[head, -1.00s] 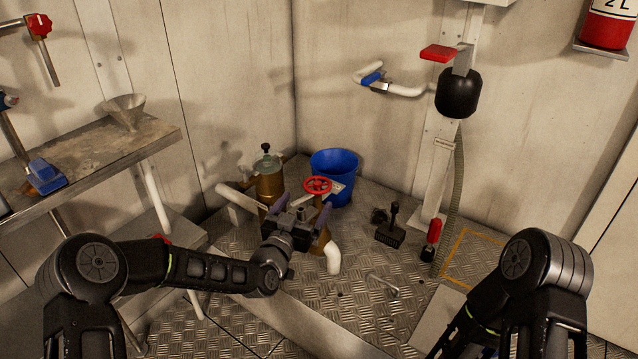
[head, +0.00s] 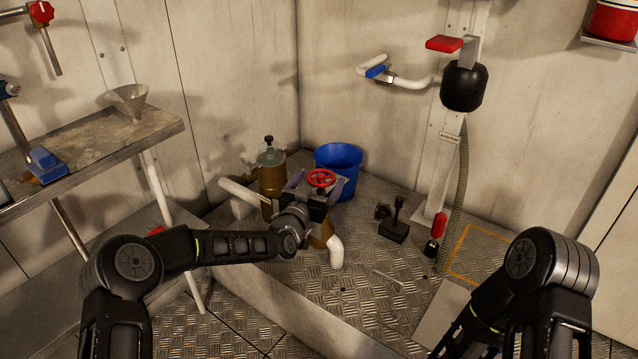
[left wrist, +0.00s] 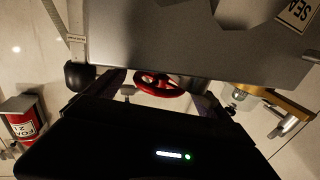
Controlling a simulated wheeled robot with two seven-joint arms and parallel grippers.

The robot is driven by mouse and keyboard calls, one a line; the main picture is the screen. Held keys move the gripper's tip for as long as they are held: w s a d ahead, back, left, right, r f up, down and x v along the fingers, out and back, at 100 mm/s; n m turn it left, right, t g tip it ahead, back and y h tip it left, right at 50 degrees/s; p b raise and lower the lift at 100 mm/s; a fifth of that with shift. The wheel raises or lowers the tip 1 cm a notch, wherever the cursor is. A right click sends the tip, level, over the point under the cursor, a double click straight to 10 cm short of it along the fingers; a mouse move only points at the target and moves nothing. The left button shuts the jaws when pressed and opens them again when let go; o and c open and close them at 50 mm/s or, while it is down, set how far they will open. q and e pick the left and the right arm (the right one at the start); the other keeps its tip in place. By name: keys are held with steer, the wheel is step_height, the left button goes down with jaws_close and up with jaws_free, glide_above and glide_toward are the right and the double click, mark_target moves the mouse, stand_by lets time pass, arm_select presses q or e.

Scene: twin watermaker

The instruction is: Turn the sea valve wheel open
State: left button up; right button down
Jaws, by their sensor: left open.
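The sea valve wheel is a small red spoked handwheel (head: 320,178) on top of the brass valve and white pipe in the floor corner. It also shows in the left wrist view (left wrist: 160,84), between my fingers. My left gripper (head: 318,184) is open, with a purple-grey finger on each side of the wheel. I cannot tell whether the fingers touch the rim. The gripper body hides much of the valve under the wheel. My right arm shows at the lower right, but its gripper is out of the picture.
A blue bucket (head: 338,168) stands just behind the wheel. A brass strainer pot (head: 271,172) stands to its left. A black pedal-like block with a lever (head: 394,228) is on the floor to the right. A metal bench (head: 100,150) is at the left.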

arm_select(q)
steer(key=shift+w, duration=0.1)
steer(key=shift+c, duration=0.4)
jaws_close()
stand_by(0.7)
